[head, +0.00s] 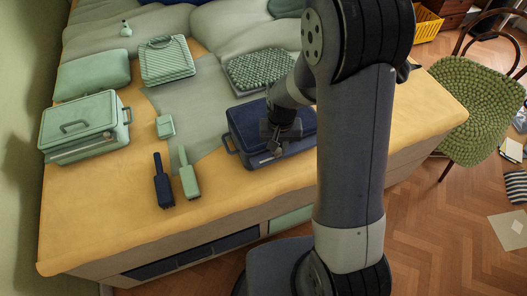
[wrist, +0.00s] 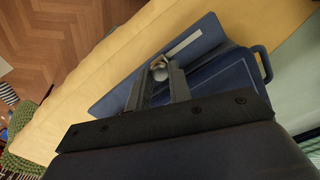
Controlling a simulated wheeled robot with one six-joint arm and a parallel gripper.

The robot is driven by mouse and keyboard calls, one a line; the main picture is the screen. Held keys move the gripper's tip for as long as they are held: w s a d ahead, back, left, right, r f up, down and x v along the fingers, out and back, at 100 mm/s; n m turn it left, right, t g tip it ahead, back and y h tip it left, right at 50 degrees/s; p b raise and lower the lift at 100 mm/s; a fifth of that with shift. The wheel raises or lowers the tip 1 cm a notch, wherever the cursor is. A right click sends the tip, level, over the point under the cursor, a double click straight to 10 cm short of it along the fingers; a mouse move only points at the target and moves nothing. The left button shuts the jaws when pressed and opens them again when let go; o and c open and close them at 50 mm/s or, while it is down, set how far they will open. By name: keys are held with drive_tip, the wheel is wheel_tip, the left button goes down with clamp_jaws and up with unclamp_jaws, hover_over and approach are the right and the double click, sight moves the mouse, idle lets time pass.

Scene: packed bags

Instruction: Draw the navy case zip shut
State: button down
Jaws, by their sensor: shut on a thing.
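The navy case (head: 247,122) lies flat and looks closed at the front of the bed-like surface, with a handle on its left end. My gripper (head: 277,143) is over its front edge; my arm hides the case's right end. In the wrist view the navy case (wrist: 222,88) shows a side face with a pale strip, and its handle is at the right. My gripper (wrist: 159,78) is shut on a small silvery piece, the zip pull (wrist: 160,68), at the case's edge. How far the zip runs open is too small to tell.
A green case (head: 80,128) stands at the left. A navy tagged item (head: 162,187) and a green one (head: 188,180) lie left of the navy case, near a small green box (head: 165,126). A woven green pad (head: 255,72) lies behind.

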drive_tip(key=w+d, duration=0.1)
drive_tip(key=d, duration=0.3)
drive_tip(key=w+d, duration=0.2)
drive_tip(key=d, duration=0.3)
drive_tip(key=w+d, duration=0.1)
drive_tip(key=d, duration=0.4)
drive_tip(key=shift+w+d+b, duration=0.25)
drive_tip(key=shift+w+b, duration=0.1)
drive_tip(key=shift+w, duration=0.05)
drive_tip(key=c, duration=1.4)
unclamp_jaws()
drive_tip(key=shift+o, duration=0.6)
drive_tip(key=shift+r, duration=0.1)
wheel_tip(320, 180, up, 11)
drive_tip(key=shift+f, duration=0.2)
